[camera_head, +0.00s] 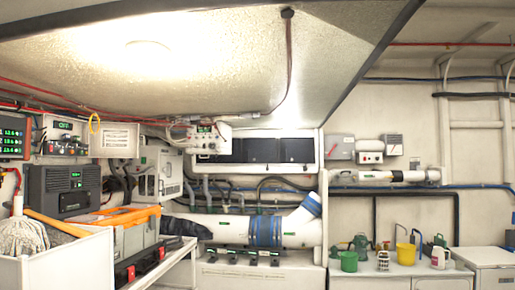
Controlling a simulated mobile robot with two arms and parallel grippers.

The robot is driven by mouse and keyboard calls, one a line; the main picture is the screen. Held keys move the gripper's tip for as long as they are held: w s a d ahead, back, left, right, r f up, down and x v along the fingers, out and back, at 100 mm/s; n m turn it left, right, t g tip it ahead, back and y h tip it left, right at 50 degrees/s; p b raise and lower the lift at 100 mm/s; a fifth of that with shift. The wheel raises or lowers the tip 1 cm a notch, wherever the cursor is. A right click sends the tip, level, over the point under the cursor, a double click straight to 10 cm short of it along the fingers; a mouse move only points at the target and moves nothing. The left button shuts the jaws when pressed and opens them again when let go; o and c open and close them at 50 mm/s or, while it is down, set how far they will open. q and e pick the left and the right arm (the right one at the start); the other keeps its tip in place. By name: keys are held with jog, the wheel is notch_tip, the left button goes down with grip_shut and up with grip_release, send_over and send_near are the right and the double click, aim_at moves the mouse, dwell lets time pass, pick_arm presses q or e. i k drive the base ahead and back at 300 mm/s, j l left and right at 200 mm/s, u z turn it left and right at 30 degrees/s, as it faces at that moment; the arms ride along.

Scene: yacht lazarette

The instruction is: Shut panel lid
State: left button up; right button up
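Neither of my grippers shows in the head view. I cannot tell for sure which thing is the panel lid. A white wall box with controls on its face (208,138) hangs at the upper middle. A pale cabinet with slots (170,174) is on the left wall, its front seen at an angle. A white-framed unit with dark panes (262,150) is to the right of the control box. Whether any lid stands open is too small to tell.
A white bin (60,268) holding a mop (22,236) stands at the left front, beside an orange-edged toolbox (140,235). A large white pipe (225,230) runs across the middle.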

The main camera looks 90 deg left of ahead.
aim_at(113, 139)
jog(key=u, duration=2.35)
